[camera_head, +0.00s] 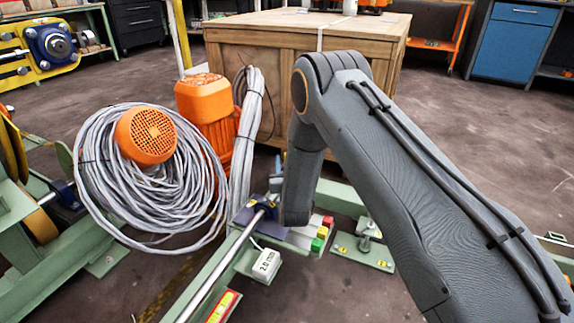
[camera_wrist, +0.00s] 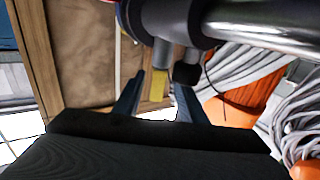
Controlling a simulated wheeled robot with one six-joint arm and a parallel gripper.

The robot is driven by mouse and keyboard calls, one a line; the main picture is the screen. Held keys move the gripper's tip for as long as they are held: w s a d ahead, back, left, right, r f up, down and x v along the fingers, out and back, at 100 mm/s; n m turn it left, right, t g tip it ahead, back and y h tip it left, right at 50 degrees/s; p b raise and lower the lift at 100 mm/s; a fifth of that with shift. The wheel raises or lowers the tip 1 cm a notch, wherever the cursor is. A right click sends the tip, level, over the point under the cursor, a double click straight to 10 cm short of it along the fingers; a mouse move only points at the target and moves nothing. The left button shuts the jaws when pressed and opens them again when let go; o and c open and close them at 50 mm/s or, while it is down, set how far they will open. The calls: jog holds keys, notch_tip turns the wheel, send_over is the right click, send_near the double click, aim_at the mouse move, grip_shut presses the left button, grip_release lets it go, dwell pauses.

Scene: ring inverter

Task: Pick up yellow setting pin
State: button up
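Small red, yellow and green blocks sit in a row on the green frame in the head view; the yellow one (camera_head: 322,232) is in the middle and is probably the yellow setting pin. My gripper (camera_wrist: 158,100) shows in the wrist view with its two dark fingers apart. A yellow piece (camera_wrist: 159,84) shows between the fingers, under a grey cylinder, with gaps on both sides. I cannot tell whether it is the pin. In the head view my arm hides the gripper.
Coiled grey cable (camera_head: 150,200) and an orange motor (camera_head: 205,100) stand to the left. A wooden crate (camera_head: 375,75) stands behind.

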jog(key=w+b, duration=0.1)
jog(key=w, duration=0.1)
jog(key=w+b, duration=0.1)
jog(key=shift+w+a+f+b, duration=0.15)
jog(key=shift+w+a+b, duration=0.05)
jog(key=shift+w+b, duration=0.2)
jog(key=shift+w+a, duration=0.1)
jog(key=shift+w, duration=0.5)
grip_shut()
